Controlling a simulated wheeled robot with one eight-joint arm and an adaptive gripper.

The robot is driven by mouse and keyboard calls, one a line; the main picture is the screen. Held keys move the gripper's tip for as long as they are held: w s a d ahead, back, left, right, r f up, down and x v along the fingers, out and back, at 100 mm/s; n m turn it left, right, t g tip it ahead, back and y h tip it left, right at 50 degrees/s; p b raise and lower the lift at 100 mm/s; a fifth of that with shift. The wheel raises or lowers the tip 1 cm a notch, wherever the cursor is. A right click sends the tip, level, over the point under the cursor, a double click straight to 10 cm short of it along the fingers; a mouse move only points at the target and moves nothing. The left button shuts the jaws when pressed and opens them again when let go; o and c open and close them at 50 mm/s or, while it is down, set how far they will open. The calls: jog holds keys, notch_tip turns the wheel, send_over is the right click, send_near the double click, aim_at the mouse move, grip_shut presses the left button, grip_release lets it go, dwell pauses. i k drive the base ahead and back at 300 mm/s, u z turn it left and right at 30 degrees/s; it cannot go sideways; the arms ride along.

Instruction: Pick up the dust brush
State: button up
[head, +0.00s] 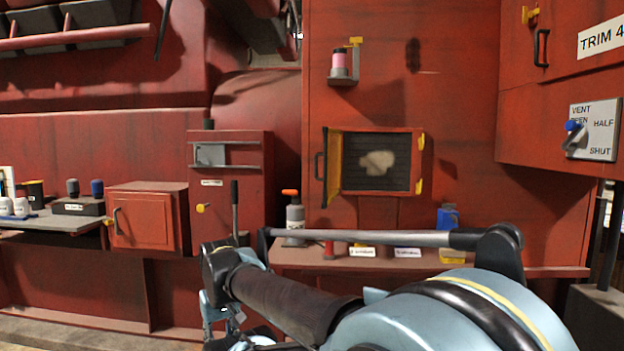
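I cannot make out a thing that is clearly the dust brush in the head view. My arm crosses the lower right and middle of the picture and bends down at the left, toward the bottom edge. The end of the arm runs out of the picture, and no gripper fingers show. My arm hides part of the shelf under the square opening, so things there may be covered.
A narrow shelf (560,271) holds a grey bottle with an orange top (295,217), a small red item (328,250) and a blue item (447,216). A framed opening (351,163) is above. At left, a worktop (60,222) holds several small items beside a red box (140,220).

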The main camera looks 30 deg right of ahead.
aim_at(447, 255)
jog(key=z, duration=3)
jog(key=k, duration=1.15)
jog(key=u, duration=1.3)
jog(key=i, duration=0.95)
